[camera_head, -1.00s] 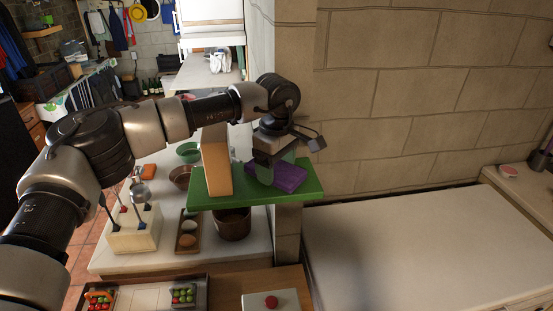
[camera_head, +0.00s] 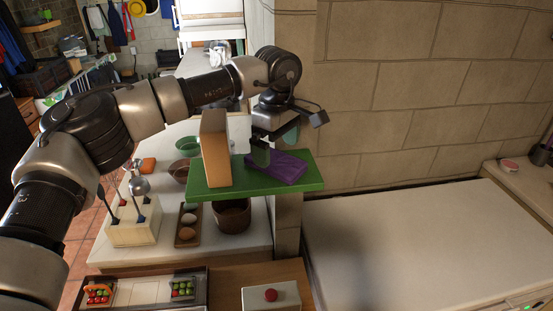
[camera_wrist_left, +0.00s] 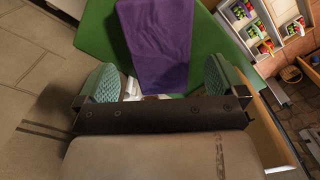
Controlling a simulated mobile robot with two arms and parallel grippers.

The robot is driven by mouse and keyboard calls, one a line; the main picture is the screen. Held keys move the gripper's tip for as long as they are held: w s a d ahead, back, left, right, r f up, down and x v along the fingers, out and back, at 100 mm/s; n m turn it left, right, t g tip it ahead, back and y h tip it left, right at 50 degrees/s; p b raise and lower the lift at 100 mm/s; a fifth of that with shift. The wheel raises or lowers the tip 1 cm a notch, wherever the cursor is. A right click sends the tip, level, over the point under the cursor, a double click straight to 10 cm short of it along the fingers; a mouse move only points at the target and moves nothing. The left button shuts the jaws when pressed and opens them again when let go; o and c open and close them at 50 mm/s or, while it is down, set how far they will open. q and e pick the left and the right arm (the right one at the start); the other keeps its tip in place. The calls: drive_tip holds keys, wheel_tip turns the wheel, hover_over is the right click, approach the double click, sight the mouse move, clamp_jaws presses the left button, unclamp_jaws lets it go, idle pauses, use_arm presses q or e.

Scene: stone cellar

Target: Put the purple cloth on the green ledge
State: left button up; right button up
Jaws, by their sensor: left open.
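The purple cloth (camera_head: 276,167) lies folded on the green ledge (camera_head: 215,193), towards its right end. In the left wrist view the cloth (camera_wrist_left: 158,45) lies flat on the green surface (camera_wrist_left: 97,35). My left gripper (camera_head: 274,147) is above the ledge at the cloth's back edge. In the left wrist view its two teal-padded fingers (camera_wrist_left: 161,85) are spread wide, with the cloth beyond and between them and nothing gripped. My right gripper does not show in either view.
An orange-tan block (camera_head: 216,150) stands upright on the ledge, just left of the gripper. A stone wall (camera_head: 420,90) rises behind and to the right. A brown pot (camera_head: 232,217) stands below the ledge. A bare white counter (camera_head: 420,240) lies to the right.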

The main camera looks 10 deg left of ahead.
sight(277, 160)
use_arm(q)
wheel_tip(277, 160, up, 9)
drive_tip(key=b, duration=0.2)
idle(0.4)
